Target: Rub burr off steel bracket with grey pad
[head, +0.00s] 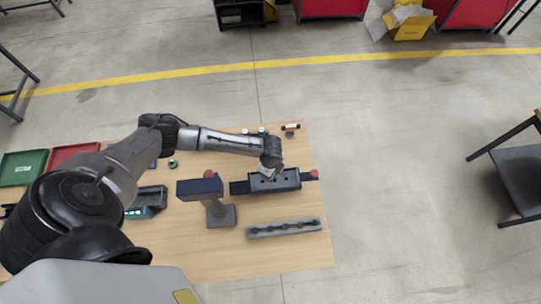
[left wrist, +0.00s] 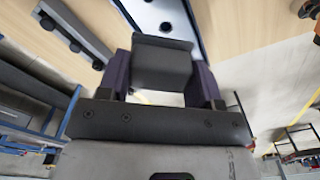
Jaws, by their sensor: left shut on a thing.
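My left gripper (left wrist: 162,82) is shut on a dark grey block, which looks like the grey pad (left wrist: 161,65), between its two dark purple fingers. In the head view the left gripper (head: 268,171) is at the dark fixture (head: 290,180) on the right part of the table. A pale metal plate with holes, likely the steel bracket (left wrist: 163,17), lies just beyond the pad in the left wrist view. I cannot tell whether pad and plate touch. The burr is too small to make out. My right gripper is not in view.
A grey bar with several dark knobs (head: 284,228) lies nearer on the wooden table (head: 270,256). A dark box on a post (head: 200,187) stands left of the fixture. Green (head: 22,167) and red (head: 72,153) trays lie far left.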

